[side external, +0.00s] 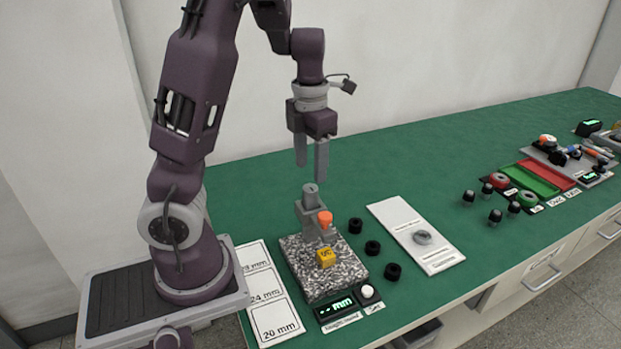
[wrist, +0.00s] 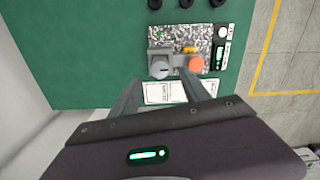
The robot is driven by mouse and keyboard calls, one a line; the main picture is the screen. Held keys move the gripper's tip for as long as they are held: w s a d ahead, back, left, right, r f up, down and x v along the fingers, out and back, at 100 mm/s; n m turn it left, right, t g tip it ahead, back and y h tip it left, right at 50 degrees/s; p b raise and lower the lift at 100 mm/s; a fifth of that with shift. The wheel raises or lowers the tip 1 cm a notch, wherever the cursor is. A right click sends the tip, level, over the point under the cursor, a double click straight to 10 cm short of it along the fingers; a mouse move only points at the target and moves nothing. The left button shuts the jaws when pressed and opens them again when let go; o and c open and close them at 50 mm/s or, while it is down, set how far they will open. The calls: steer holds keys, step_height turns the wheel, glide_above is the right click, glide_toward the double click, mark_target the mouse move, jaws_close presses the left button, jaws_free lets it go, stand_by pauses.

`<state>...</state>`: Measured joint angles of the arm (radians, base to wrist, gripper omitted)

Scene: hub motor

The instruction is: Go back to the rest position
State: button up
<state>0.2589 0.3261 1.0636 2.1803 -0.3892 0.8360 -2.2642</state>
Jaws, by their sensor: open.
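My gripper (side external: 312,158) hangs above the grey height gauge stand (side external: 313,212), pointing down, with its fingers apart and nothing between them. In the wrist view my gripper's two fingers (wrist: 168,98) reach toward the stand, which shows there with its grey round top (wrist: 160,68). The stand has an orange knob (side external: 325,219) and stands on a speckled granite base (side external: 315,283). A yellow block (side external: 326,257) sits on the base. The fingertips appear above the stand's top with a small gap.
Several black rings (side external: 372,248) lie right of the base. A white tray (side external: 400,222) holds a grey ring (side external: 422,238). White cards marked in mm (side external: 272,318) lie at left. Red and green trays (side external: 535,178) and other parts sit at far right. The green table between is mostly clear.

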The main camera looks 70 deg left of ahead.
steer(key=shift+r, duration=0.25)
steer(key=s+d+r+n+t, duration=0.2)
steer(key=d+n, duration=0.4)
steer(key=n, duration=0.5)
steer(key=s+d+r+n+t, duration=0.1)
steer(key=s+d+r+n, duration=0.3)
steer(key=n, duration=0.7)
steer(key=s+d+r+n+t, duration=0.2)
steer(key=s+d+r+n, duration=0.2)
steer(key=n, duration=0.8)
steer(key=s+d, duration=0.2)
steer(key=d, duration=0.2)
steer(key=shift+s+t, duration=0.2)
steer(key=shift+t, duration=0.1)
